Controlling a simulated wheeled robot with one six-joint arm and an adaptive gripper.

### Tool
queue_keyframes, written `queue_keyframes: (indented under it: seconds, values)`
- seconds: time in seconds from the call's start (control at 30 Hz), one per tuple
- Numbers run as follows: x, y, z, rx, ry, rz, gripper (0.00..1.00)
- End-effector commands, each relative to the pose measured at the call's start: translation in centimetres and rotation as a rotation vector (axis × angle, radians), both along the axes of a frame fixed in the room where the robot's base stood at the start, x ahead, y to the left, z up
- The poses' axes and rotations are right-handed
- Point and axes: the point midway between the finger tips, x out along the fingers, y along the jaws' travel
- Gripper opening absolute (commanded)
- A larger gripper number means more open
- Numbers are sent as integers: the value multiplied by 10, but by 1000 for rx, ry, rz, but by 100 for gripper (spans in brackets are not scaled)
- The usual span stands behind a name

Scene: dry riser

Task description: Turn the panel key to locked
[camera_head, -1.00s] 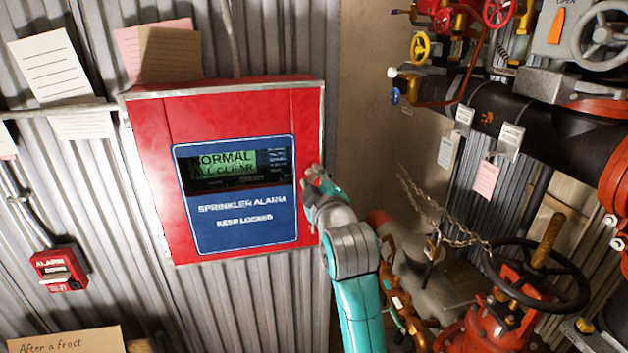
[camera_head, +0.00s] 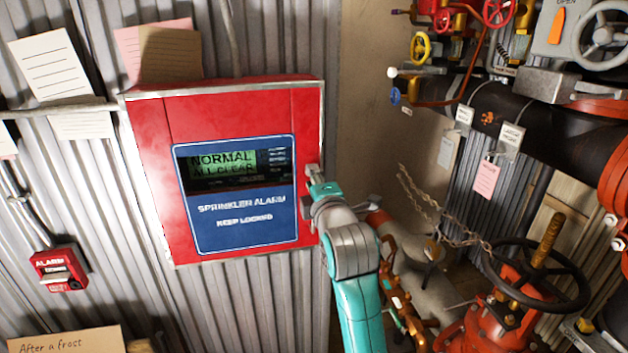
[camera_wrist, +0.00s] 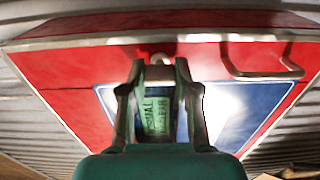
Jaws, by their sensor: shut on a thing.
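The red sprinkler alarm panel (camera_head: 150,170) is on the corrugated wall. It has a blue plate (camera_head: 243,232) reading "SPRINKLER ALARM KEEP LOCKED" and a display (camera_head: 222,163) reading "NORMAL ALL CLEAR". My gripper (camera_head: 313,176) is at the panel's right edge. In the wrist view, my gripper (camera_wrist: 158,68) is shut on a small pale metal piece, which looks like the panel key (camera_wrist: 160,58), in front of the red face. The fingers hide part of the key, and its turned angle cannot be read. The green display shows between the fingers.
A metal handle (camera_wrist: 262,68) stands out from the panel beside my gripper in the wrist view. A black handwheel (camera_head: 537,277), a hanging chain (camera_head: 435,213) and pipes crowd the right. A red alarm box (camera_head: 60,268) is on the wall at left.

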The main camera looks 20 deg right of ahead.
Motion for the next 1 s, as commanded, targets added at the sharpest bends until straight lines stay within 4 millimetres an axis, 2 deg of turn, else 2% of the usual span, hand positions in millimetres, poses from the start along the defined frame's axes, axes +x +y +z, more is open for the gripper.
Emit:
queue_keyframes:
  seconds: [0.47,0.5,0.6,0.87,1.0]
  values:
    - [0,1,-1,-14,3,1,0]
    - [0,1,-1,-14,3,1,36]
    - [0,0,-1,-13,3,1,56]
    - [0,0,0,-13,2,1,56]
    - [-7,1,0,-13,1,1,56]
